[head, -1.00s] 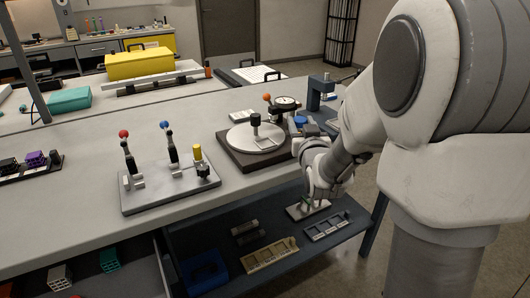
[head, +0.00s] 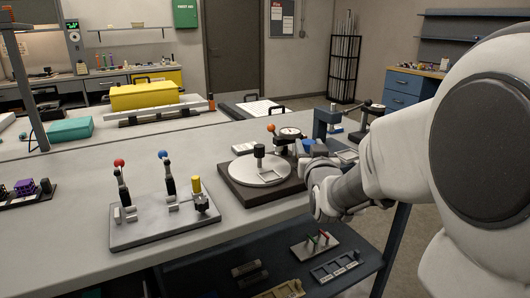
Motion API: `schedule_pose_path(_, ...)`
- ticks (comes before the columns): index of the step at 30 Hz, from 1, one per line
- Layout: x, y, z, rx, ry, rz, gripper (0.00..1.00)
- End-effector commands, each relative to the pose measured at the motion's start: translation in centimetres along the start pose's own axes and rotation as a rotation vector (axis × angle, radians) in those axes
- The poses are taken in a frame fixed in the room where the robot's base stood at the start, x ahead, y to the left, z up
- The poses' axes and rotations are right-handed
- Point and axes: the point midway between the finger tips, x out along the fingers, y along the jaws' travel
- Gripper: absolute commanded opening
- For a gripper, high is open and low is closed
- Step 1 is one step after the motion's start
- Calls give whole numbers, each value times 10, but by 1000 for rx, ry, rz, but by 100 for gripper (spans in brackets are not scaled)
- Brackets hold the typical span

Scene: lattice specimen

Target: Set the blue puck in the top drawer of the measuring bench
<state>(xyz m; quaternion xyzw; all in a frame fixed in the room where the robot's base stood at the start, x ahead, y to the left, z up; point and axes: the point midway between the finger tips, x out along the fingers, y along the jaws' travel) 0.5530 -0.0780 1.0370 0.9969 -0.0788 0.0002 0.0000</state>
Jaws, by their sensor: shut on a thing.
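The blue puck (head: 308,143) shows as a small blue patch on the bench, beside the dial gauge. My gripper (head: 318,150) is at the puck, and its fingers are small and mostly hidden behind my wrist. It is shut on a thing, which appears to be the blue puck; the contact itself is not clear. A blue cabinet with drawers (head: 403,88) stands at the back right, its drawers looking shut. I cannot tell from this view which furniture is the measuring bench.
A round plate on a dark base (head: 234,187) lies left of my gripper. A lever fixture (head: 150,222) stands further left. A blue press (head: 325,120) stands just behind.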

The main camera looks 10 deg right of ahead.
Motion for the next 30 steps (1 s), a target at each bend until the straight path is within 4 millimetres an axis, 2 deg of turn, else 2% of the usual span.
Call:
schedule_pose_path(1, 3, -12, 10, 1, -3, -6, 0)
schedule_pose_path(6, 16, -49, 34, 1, -4, -7, 0)
schedule_pose_path(13, 31, -94, 63, 1, -3, -5, 0)
schedule_pose_path(15, 31, -94, 77, -1, -3, 0, 0)
schedule_pose_path(19, 31, -93, 90, 0, -1, 0, 0)
schedule_pose_path(30, 30, -93, 95, 1, 0, -1, 0)
